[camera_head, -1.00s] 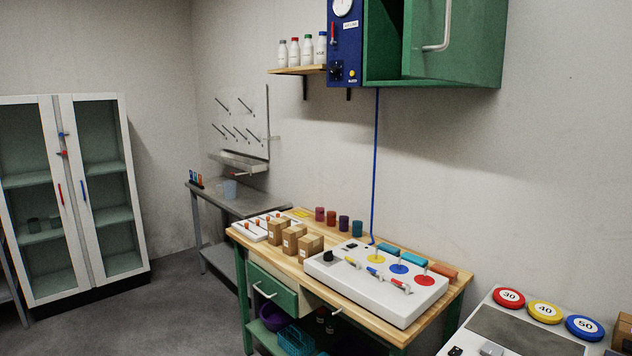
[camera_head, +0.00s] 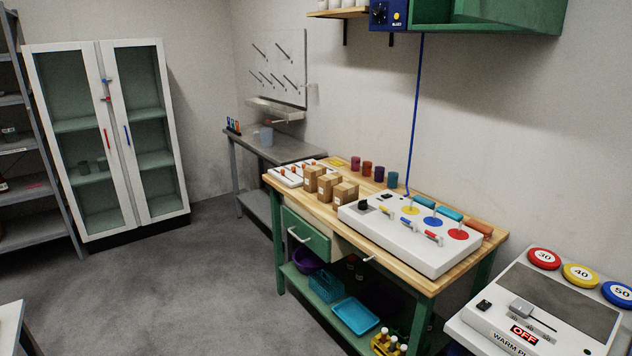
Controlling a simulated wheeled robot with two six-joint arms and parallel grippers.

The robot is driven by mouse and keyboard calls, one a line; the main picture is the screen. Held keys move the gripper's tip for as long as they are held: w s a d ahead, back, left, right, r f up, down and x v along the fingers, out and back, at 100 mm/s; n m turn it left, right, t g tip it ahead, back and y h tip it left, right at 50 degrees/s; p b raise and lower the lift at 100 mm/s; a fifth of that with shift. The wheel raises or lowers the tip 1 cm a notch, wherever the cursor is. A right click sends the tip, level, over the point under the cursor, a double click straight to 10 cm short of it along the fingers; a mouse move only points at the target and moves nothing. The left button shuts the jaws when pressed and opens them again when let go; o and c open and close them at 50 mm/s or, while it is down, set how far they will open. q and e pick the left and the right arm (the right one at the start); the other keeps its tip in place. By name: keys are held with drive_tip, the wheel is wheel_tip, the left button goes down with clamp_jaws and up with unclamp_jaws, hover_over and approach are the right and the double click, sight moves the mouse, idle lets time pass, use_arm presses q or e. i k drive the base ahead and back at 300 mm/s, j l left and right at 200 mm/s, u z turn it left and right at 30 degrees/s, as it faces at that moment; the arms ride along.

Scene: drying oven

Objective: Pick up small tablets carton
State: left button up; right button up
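Several small brown cartons with white labels stand on the wooden-topped workbench: one at the back left (camera_head: 313,178), one in the middle (camera_head: 328,187) and one at the front right (camera_head: 345,194). Their labels are too small to read, so I cannot tell which is the tablets carton. Neither of my grippers shows in the head view.
The workbench (camera_head: 450,272) also bears a white control panel (camera_head: 440,243), a white rack (camera_head: 290,177) and several coloured cylinders. A warm plate unit (camera_head: 560,290) stands at the lower right. A glass-doored cabinet (camera_head: 110,140) is at the left. Grey floor (camera_head: 200,290) lies open before the bench.

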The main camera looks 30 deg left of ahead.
sight(311, 174)
drive_tip(key=i+j, duration=0.2)
drive_tip(key=i+j+z, duration=0.15)
drive_tip(key=j, duration=0.25)
drive_tip(key=i+j, duration=0.25)
drive_tip(key=i+j+z, duration=0.15)
drive_tip(key=j, duration=0.3)
